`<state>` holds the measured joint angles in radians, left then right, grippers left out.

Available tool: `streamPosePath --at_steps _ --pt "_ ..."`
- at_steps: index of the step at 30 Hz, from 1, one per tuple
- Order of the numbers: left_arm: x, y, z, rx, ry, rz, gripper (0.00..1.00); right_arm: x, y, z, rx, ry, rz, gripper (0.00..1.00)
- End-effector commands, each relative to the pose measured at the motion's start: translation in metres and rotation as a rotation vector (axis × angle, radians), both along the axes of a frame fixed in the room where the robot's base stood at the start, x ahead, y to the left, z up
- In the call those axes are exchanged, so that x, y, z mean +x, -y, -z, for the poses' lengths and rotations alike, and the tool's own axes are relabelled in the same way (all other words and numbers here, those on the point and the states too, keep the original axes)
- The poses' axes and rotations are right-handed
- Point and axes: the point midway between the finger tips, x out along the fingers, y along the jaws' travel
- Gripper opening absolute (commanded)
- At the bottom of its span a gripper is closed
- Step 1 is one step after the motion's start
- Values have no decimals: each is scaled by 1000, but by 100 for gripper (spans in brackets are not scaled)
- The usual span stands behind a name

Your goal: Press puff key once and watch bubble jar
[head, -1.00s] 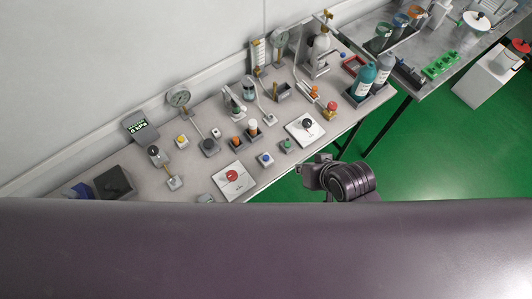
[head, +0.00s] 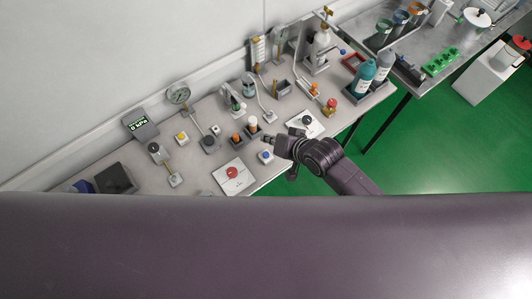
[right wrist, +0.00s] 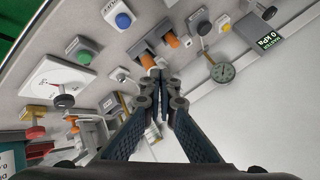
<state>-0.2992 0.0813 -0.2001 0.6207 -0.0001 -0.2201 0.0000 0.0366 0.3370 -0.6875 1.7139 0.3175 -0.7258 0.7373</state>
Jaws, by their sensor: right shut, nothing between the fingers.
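My right gripper (head: 268,139) reaches in from the lower right over the bench, its fingers shut and empty. In the right wrist view its closed fingertips (right wrist: 156,76) appear close to an orange-capped piece (right wrist: 148,60); I cannot tell whether they touch. A blue button (head: 265,156) on a pale block is just below the gripper in the head view; it also shows in the wrist view (right wrist: 123,20). A green button (right wrist: 84,55) and a yellow button (head: 181,137) are near. No key label is readable. My left gripper is not in view.
A kPa display (head: 140,126) and a round gauge (head: 178,94) stand at the bench's back left. A red-knob plate (head: 232,174) lies at the front. Teal and grey bottles (head: 363,78) stand right. The bench is crowded with small fixtures.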

Motion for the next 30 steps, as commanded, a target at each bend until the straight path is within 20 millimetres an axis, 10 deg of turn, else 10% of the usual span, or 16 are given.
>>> streamPosePath --at_steps 18,30 --pt "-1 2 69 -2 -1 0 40 -1 0 70 -1 -1 0 0" --pt "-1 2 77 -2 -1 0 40 0 0 87 0 0 0 0"
